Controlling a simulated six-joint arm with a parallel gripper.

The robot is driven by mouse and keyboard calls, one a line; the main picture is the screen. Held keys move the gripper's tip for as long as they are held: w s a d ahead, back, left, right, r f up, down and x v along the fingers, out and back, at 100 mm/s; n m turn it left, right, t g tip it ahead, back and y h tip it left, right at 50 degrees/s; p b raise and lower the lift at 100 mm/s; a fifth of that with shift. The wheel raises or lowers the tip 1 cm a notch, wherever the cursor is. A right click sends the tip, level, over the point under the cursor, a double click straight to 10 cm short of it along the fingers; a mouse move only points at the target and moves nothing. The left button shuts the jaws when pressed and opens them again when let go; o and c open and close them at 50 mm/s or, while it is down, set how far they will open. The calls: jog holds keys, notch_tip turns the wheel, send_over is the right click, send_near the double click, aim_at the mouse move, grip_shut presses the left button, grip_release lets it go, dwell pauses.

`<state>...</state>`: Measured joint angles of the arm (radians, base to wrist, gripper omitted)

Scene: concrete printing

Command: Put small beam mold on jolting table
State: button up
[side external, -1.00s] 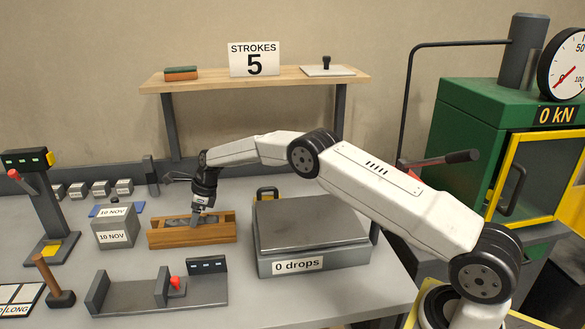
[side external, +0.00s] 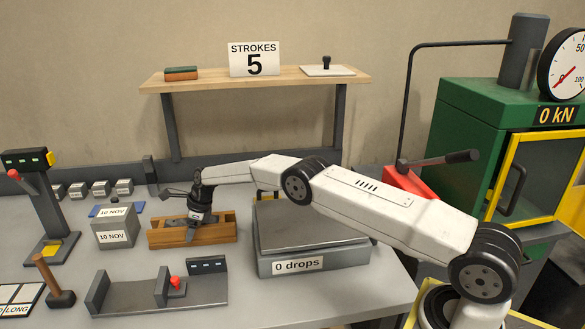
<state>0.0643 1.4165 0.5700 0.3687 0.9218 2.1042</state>
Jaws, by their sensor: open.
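The small beam mold (side external: 165,238) is a long wooden box with grey inside, lying on the grey table left of the jolting table. The jolting table (side external: 310,247) is a grey block with a flat, bare top plate and a label reading "0 drops". My gripper (side external: 192,229) is open and points down at the mold, its fingers at the mold's middle. One finger shows in front of the near wall. The far finger is hidden, and I cannot tell whether the fingers touch the mold.
A grey cube labelled "10 NOV" (side external: 114,228) stands close left of the mold. A grey fixture with a red knob (side external: 160,290) lies in front. A wooden shelf (side external: 255,79) stands behind.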

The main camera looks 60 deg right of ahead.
dwell(0.4)
grip_shut()
dwell(1.3)
jog(key=shift+w+r, duration=0.15)
jog(key=shift+r, duration=0.15)
